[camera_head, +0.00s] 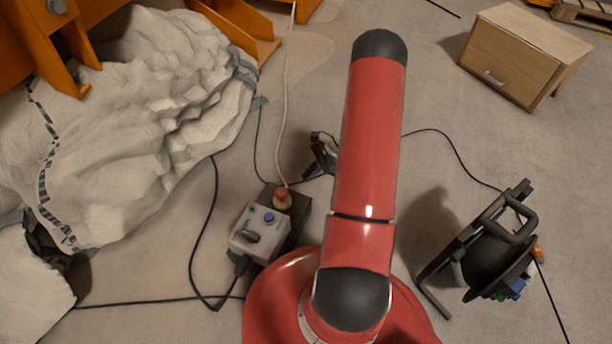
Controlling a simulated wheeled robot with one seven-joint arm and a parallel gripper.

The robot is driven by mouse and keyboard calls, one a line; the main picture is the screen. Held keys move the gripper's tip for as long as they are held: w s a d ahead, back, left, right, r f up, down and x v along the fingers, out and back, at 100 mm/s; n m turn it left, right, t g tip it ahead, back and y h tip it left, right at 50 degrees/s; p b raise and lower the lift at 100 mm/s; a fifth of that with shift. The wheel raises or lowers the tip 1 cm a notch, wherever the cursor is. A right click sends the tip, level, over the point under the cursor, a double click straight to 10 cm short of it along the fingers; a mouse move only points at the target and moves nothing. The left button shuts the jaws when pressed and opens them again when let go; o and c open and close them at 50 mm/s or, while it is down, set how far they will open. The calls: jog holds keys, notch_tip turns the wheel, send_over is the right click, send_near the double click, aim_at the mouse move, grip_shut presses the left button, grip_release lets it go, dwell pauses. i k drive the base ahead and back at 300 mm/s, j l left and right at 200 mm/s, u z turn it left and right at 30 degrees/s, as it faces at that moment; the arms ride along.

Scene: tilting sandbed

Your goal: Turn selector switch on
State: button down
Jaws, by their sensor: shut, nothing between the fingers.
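A grey control box (245,246) sits on the floor, left of my red arm. The black selector switch (251,237) is a knob on its top face. Its exact setting is too small to read. A blue button (269,218) and a small green one are on the same face. A red knob on a yellowish base (283,198) sits on the dark part behind the box. My red arm stands to the right, apart from the box in the picture. My gripper cannot be made out; the arm hides what lies behind it.
A pale rocky sandbed (160,120) and orange steel frame (239,30) fill the left. A black cable reel (493,254) stands at right, a wooden cabinet (505,65) at upper right. A small dark object (322,150) shows partly behind my arm. Cables cross the floor.

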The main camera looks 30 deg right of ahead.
aim_at(251, 237)
jog(key=k, duration=1)
